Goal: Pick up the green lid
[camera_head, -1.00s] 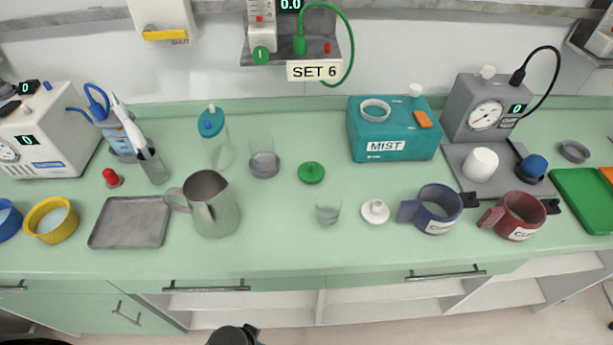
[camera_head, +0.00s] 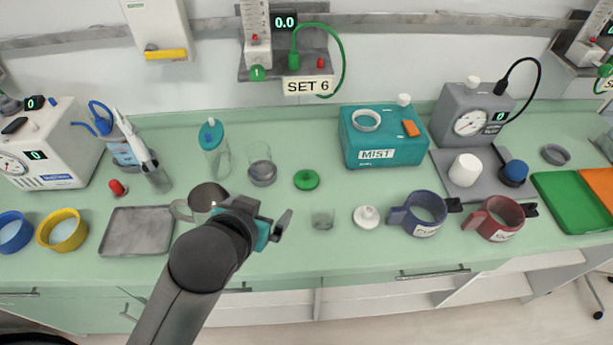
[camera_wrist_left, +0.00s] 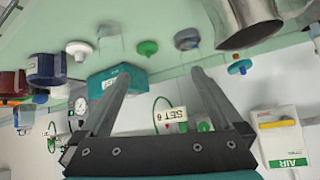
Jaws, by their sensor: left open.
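The green lid (camera_head: 306,179) is a small round disc with a knob, lying on the green counter right of centre-left glassware. It also shows in the left wrist view (camera_wrist_left: 147,47), between and beyond the fingertips. My left gripper (camera_head: 268,213) is open and empty, over the front of the counter, left of and nearer than the lid, and apart from it. Its two spread fingers show in the left wrist view (camera_wrist_left: 158,76). My right gripper is not in view.
A metal pitcher (camera_head: 203,196) stands partly hidden behind my left gripper. A glass jar (camera_head: 262,172) is left of the lid, a small clear glass (camera_head: 322,219) in front, a white lid (camera_head: 367,216) to the right front, and the teal MIST box (camera_head: 385,138) to the right behind.

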